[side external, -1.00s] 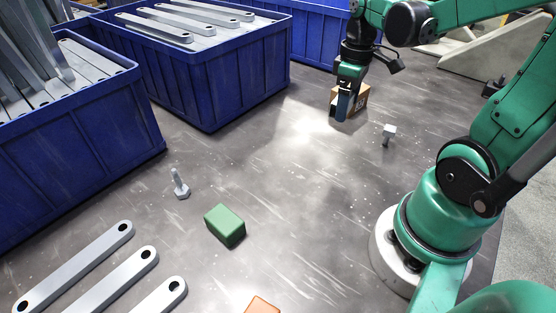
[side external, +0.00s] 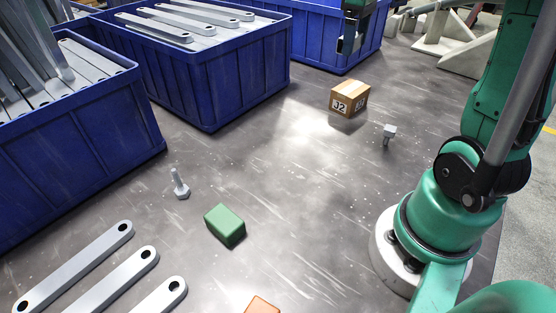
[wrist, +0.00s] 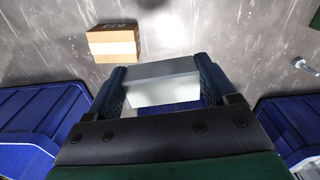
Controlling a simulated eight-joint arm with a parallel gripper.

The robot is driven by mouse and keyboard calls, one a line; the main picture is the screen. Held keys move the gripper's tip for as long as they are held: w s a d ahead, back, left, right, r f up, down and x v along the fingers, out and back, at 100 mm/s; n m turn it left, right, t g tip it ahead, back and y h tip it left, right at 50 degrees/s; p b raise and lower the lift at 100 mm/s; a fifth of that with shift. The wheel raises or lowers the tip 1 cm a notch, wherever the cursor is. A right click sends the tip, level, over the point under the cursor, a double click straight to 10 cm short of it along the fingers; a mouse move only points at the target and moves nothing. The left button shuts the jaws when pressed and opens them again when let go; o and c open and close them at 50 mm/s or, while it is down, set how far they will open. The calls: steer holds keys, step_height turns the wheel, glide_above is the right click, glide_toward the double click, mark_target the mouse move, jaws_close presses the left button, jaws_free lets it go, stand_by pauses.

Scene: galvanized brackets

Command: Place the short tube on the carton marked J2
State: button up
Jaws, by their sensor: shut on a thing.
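My gripper (wrist: 161,76) is shut on a grey, box-like piece, the short tube (wrist: 160,92), held between its two dark blue fingers in the wrist view. No open end of the piece shows. In the side view my gripper (side external: 349,42) is near the top edge, in front of the far blue bin; the held piece is hard to make out there. The brown carton (side external: 350,97) marked J2 stands on the floor, nearer the camera and apart from the gripper. It also shows in the wrist view (wrist: 113,42), up and left of the held piece, with nothing on its top.
A bolt (side external: 388,133) stands right of the carton. Another bolt (side external: 180,185), a green block (side external: 225,226) and an orange block (side external: 262,305) lie nearer. Blue bins (side external: 235,75) line the left and back. Flat grey bars (side external: 115,280) lie at lower left. The floor centre is clear.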

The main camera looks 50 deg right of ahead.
steer(key=w+d+f+m, duration=0.15)
steer(key=d+f, duration=0.25)
steer(key=d, duration=0.5)
glide_above(355, 89)
steer(key=shift+n, duration=0.25)
step_height(355, 89, down, 5)
steer(key=shift+d+r, duration=0.1)
steer(key=shift+f, duration=2)
steer(key=o, duration=1.2)
steer(key=shift+f, duration=0.1)
steer(key=shift+c, duration=0.2)
step_height(355, 89, up, 12)
steer(key=w+a+r+t+h, duration=0.1)
steer(key=w+a+r, duration=0.15)
steer(key=a, duration=0.65)
steer(key=s+a+f+t, duration=0.2)
steer(key=a+f+t, duration=0.1)
steer(key=a, duration=0.8)
steer(key=s+a+f+t+y, duration=0.1)
steer(key=s+a+f+t, duration=0.1)
steer(key=a, duration=0.9)
steer(key=shift+s+f+t, duration=0.15)
steer(key=shift+f+t, duration=0.45)
steer(key=shift+f, duration=0.35)
